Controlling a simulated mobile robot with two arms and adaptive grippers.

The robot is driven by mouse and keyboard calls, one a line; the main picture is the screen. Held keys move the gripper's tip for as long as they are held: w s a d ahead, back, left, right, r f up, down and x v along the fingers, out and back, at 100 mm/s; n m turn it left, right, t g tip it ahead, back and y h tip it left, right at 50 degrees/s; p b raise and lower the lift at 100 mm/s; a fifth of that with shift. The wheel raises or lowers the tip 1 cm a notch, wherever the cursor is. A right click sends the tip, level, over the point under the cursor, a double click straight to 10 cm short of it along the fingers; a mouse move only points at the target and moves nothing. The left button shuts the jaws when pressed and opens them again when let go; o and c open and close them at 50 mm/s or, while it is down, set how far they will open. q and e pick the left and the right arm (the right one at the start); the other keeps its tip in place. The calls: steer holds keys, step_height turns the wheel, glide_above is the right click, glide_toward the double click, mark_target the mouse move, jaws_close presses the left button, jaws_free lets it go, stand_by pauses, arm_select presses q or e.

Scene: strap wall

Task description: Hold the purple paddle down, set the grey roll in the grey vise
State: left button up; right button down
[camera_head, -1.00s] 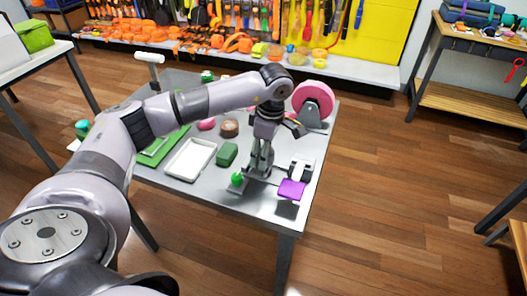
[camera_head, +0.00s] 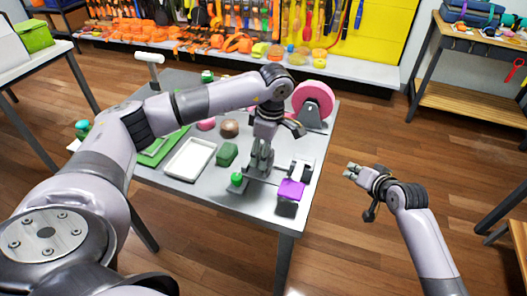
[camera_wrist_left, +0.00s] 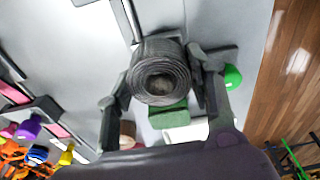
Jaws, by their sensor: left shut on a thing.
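My left gripper (camera_head: 262,165) is over the table's right part. In the left wrist view its fingers (camera_wrist_left: 158,90) are shut on the grey roll (camera_wrist_left: 160,70), one on each side. In the head view the roll is hard to make out. The purple paddle (camera_head: 291,188) is near the table's front right corner, with a dark block below it, beside a black and white fixture (camera_head: 301,169). A grey bar with a green knob (camera_head: 236,179) lies left of it. I cannot tell which grey part is the vise. My right gripper (camera_head: 352,172) is right of the table, apart from the paddle; its opening is unclear.
A white tray (camera_head: 190,160), a green block (camera_head: 227,154) and a brown roll (camera_head: 229,128) are left of my left gripper. A pink wheel on a stand (camera_head: 312,102) is behind it.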

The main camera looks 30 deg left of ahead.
steer(key=s+a+r+n+g+y, duration=0.15)
steer(key=s+a+r, duration=0.25)
steer(key=r, duration=0.4)
steer(key=s+a+r+n, duration=0.2)
steer(key=s+a+r, duration=0.15)
steer(key=r, duration=0.45)
steer(key=s+a+r+n+g+y, duration=0.1)
steer(key=s+a+r+n, duration=0.1)
steer(key=s+a+r, duration=0.45)
steer(key=s+d+f+n+g+h, duration=0.35)
steer(key=s+f+h, duration=0.3)
steer(key=f, duration=0.35)
steer(key=shift+w+d+f+n, duration=0.15)
steer(key=shift+w+f+n, duration=0.4)
steer(key=shift+f+n, duration=0.4)
steer(key=shift+w+d+f+n, duration=0.15)
steer(key=shift+w+f+n, duration=0.4)
steer(key=shift+f+n, duration=0.35)
arm_select(q)
steer(key=shift+f, duration=0.1)
arm_select(e)
steer(key=shift+f, duration=0.15)
